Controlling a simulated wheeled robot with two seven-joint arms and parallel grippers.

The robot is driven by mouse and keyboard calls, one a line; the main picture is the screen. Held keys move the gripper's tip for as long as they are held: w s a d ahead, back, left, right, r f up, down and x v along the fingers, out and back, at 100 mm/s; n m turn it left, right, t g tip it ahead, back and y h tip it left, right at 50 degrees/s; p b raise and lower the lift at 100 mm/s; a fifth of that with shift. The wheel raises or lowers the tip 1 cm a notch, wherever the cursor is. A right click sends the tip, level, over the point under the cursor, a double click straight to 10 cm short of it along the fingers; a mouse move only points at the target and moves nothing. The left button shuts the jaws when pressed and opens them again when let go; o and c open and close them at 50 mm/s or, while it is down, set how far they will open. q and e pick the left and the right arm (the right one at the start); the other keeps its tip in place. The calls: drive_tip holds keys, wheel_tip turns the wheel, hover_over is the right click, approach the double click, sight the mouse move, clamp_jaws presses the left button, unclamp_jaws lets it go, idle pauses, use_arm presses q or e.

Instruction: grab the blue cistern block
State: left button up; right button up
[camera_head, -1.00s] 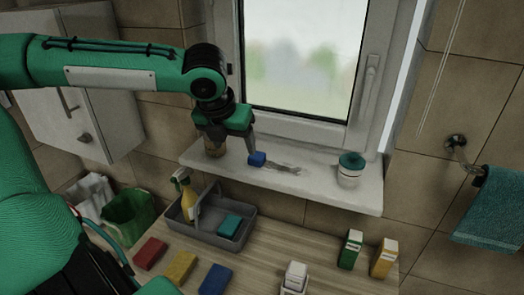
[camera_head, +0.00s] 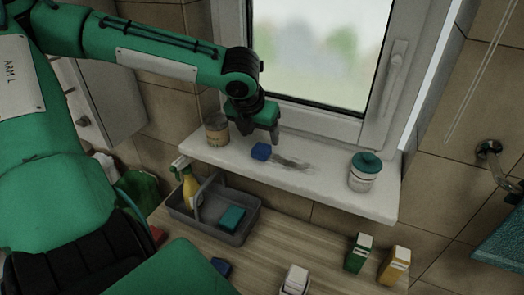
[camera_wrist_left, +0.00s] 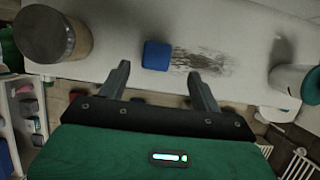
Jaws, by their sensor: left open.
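A small blue block (camera_head: 261,151) lies on the white window sill, beside a dark smudge. It also shows in the left wrist view (camera_wrist_left: 156,55), just beyond the space between the fingertips. My left gripper (camera_head: 260,139) is over the sill at the block, with its fingers pointing down. In the left wrist view the jaws (camera_wrist_left: 160,73) are open and empty, one finger to each side of the block. The fingers do not appear to touch it. My right gripper is not in view.
A tin (camera_head: 217,131) stands left on the sill, and a teal-lidded jar (camera_head: 364,172) stands right. Below, a grey caddy (camera_head: 237,238) holds a spray bottle (camera_head: 190,190) and a teal sponge (camera_head: 232,218). A green box (camera_head: 358,253) and an orange box (camera_head: 394,266) stand on the counter.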

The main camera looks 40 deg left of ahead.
sight(261, 147)
use_arm(q)
drive_tip(key=shift+f, duration=0.5)
drive_tip(key=x, duration=0.3)
drive_tip(key=shift+w+a+f+p, duration=0.1)
drive_tip(key=shift+a+f+p, duration=0.15)
drive_tip(key=shift+p, duration=0.15)
drive_tip(key=shift+w+f, duration=0.25)
drive_tip(key=shift+f, duration=0.35)
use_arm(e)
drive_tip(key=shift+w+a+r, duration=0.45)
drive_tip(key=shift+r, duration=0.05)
use_arm(q)
drive_tip(key=shift+a, duration=0.1)
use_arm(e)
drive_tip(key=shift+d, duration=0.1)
use_arm(q)
drive_tip(key=c, duration=1.1)
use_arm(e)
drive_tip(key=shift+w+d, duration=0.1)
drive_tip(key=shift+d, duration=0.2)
